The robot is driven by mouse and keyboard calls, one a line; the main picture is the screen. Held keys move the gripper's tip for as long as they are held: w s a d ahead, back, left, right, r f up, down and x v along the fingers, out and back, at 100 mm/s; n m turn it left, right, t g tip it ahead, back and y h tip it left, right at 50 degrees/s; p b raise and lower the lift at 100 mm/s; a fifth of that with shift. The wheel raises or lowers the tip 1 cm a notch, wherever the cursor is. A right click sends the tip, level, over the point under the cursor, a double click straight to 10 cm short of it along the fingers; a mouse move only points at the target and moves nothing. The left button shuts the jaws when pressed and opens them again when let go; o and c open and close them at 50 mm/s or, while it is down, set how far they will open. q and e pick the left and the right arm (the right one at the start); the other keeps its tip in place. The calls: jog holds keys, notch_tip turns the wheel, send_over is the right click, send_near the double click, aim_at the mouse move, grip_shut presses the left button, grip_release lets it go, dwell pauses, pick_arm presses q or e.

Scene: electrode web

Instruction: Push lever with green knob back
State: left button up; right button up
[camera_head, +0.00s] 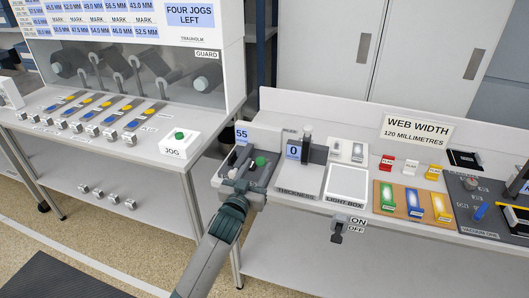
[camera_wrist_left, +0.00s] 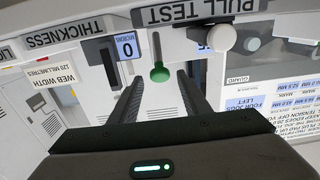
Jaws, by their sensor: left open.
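The lever's green knob (camera_head: 261,161) stands on the pull test unit at the left end of the right-hand bench. My left gripper (camera_head: 246,168) is at that unit, close to the knob. In the left wrist view, which is upside down, the green knob (camera_wrist_left: 159,74) on its pale stem appears between the two dark fingers of my open left gripper (camera_wrist_left: 160,86). A gap shows on each side of the knob, and I see no contact. My right gripper is in neither view.
A thickness gauge (camera_head: 299,181) and a light box (camera_head: 346,185) stand to the right. A white knob (camera_wrist_left: 222,38) is close to the gripper in the wrist view. A separate green JOG button (camera_head: 180,136) sits on the left bench.

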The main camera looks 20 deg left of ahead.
aim_at(262, 158)
pick_arm(q)
jog(key=w+p, duration=0.1)
jog(key=w, duration=0.5)
jog(key=shift+w+d, duration=0.1)
jog(key=shift+w, duration=0.7)
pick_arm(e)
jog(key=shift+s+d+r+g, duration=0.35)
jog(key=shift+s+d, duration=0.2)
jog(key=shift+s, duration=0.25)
pick_arm(q)
jog(key=shift+c, duration=0.9)
grip_shut()
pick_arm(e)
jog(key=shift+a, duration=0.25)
